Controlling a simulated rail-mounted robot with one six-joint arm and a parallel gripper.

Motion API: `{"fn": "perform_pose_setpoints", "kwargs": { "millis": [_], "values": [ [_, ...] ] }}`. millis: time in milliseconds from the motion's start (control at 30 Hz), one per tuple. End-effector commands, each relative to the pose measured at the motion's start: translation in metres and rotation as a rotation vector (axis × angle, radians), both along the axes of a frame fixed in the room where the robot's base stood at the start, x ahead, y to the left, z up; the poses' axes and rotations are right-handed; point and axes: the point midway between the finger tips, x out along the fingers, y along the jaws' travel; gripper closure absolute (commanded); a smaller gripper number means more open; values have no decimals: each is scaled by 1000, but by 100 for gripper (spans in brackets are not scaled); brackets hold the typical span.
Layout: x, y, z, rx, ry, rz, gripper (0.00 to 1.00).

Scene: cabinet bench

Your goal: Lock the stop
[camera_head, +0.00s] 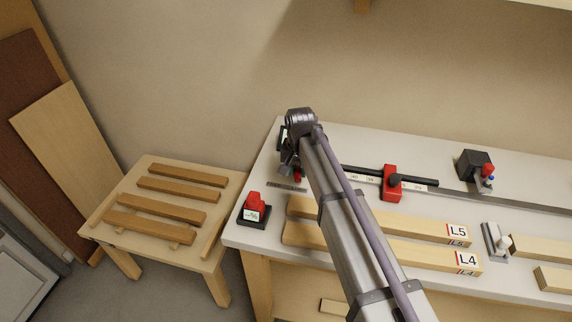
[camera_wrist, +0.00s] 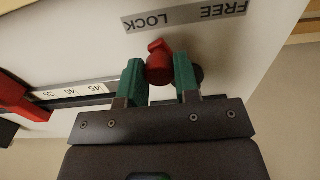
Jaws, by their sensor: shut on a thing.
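A red knob (camera_wrist: 158,66) with a raised pointer sits by a plate (camera_wrist: 185,15) marked FREE and LOCK, upside down in the wrist view. The pointer leans toward the word LOCK. My gripper (camera_wrist: 160,82) has its two green fingers on either side of the knob and is shut on it. In the head view my gripper (camera_head: 292,170) is at the left end of the bench, and a bit of the red knob (camera_head: 297,178) shows below it. The red stop (camera_head: 391,183) with a black knob sits on the scaled rail; its edge shows in the wrist view (camera_wrist: 18,100).
Boards marked L5 (camera_head: 430,230) and L4 (camera_head: 440,257) lie on the bench in front, partly behind my arm. A red-topped device (camera_head: 254,210) stands at the front left corner. A black block (camera_head: 474,164) stands at right. A side table (camera_head: 150,174) holds several wooden strips.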

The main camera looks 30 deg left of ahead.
Motion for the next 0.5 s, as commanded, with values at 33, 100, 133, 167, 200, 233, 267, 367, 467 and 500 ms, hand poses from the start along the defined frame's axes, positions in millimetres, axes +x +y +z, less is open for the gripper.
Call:
{"fn": "perform_pose_setpoints", "kwargs": {
  "millis": [33,100,133,167,200,233,267,367,467,500],
  "values": [
    [2,-3,0,0,0,-2,77],
    [4,-5,0,0,0,-2,77],
    [5,-5,0,0,0,-2,77],
    [5,-6,0,0,0,-1,77],
    [5,-6,0,0,0,-1,77],
    [5,-6,0,0,0,-1,77],
    [5,-6,0,0,0,-1,77],
    [5,-6,0,0,0,-1,77],
    [5,-6,0,0,0,-1,77],
    [5,-6,0,0,0,-1,77]
  ]
}}
